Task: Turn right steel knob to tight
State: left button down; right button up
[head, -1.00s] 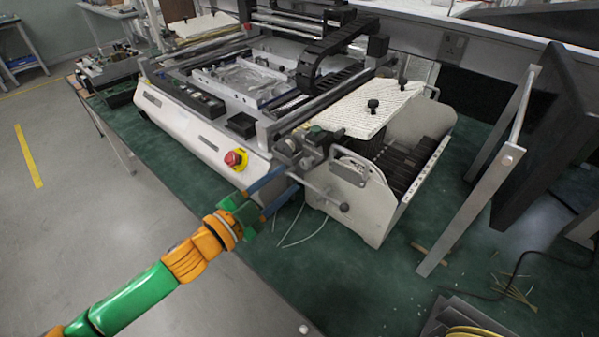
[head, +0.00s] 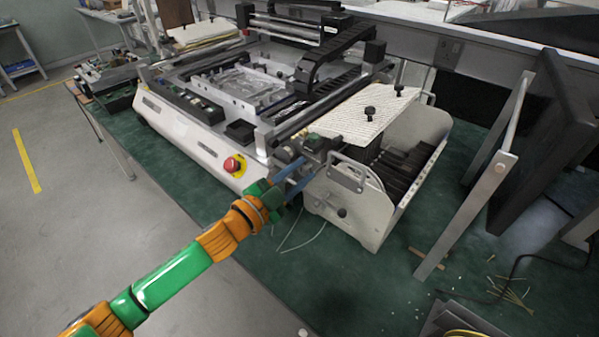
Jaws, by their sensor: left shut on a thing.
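My left gripper (head: 306,172) reaches in from the lower left, with two blue fingers at the front right corner of the white machine (head: 190,130). It is shut on the steel knob at that corner. The knob is small here and mostly hidden by the fingers and the grey and black fittings (head: 318,145) around it, so its exact angle cannot be told. A small round dark knob (head: 342,212) sits on the white side plate to the right of the fingers, apart from them. My right gripper is not in view.
A red emergency button (head: 234,164) is on the machine's front, close to the left of my arm. A white tray frame (head: 412,205) stands right of the fingers. A metal-legged stand (head: 470,215) is farther right. Loose thin wires (head: 298,240) lie on the green table (head: 330,285).

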pick_arm(q)
jog(key=shift+m, duration=0.3)
jog(key=m+p, duration=0.1)
jog(key=m, duration=0.2)
jog(key=shift+m, duration=0.3)
jog(key=m, duration=0.5)
jog(key=shift+p, duration=0.35)
jog(key=shift+f, duration=0.1)
jog(key=c, duration=0.9)
grip_release()
